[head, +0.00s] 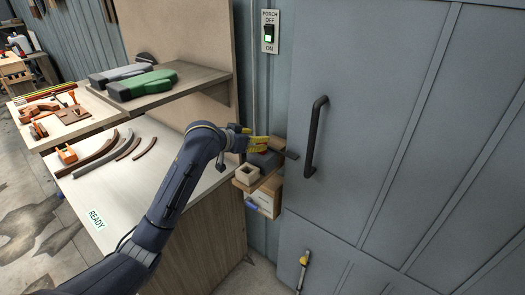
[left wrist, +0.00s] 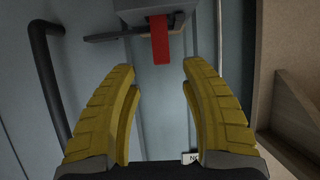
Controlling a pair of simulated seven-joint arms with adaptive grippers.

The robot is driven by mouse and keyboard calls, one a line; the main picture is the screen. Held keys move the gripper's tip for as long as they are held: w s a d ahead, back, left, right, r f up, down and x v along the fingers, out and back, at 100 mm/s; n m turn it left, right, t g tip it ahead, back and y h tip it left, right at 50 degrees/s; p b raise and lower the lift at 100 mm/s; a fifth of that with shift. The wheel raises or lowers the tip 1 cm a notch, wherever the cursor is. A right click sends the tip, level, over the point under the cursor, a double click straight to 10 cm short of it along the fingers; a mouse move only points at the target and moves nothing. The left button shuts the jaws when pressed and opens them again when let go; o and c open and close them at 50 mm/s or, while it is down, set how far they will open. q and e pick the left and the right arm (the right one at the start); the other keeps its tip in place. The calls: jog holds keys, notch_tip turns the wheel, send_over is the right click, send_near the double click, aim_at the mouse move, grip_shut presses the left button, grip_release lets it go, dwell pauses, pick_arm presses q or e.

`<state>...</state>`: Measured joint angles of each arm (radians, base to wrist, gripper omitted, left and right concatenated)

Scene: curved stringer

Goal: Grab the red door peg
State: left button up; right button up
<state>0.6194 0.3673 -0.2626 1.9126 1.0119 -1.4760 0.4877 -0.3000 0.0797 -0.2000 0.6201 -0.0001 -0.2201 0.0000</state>
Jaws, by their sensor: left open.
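The red door peg (left wrist: 160,41) shows in the left wrist view as a red bar at top centre. It hangs down from a dark grey block (left wrist: 150,8) mounted at the grey door. My left gripper (left wrist: 160,69) is open, with its two yellow ribbed fingers apart on either side of the view. The peg lies just beyond the fingertips, roughly centred in the gap, and nothing is between the fingers. In the head view my left gripper (head: 258,142) is beside the door's edge, and the arm and fingers largely hide the peg. My right gripper is not in view.
A black door handle (head: 314,136) stands right of the gripper. A small wooden shelf (head: 246,184) with a box sits just below it. A workbench (head: 150,177) with curved strips is at left. A porch switch (head: 270,32) is on the wall above.

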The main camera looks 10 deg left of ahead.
pick_arm(q)
jog(key=shift+x, duration=2.6)
jog(key=shift+a, duration=0.2)
jog(key=shift+c, duration=0.2)
grip_shut()
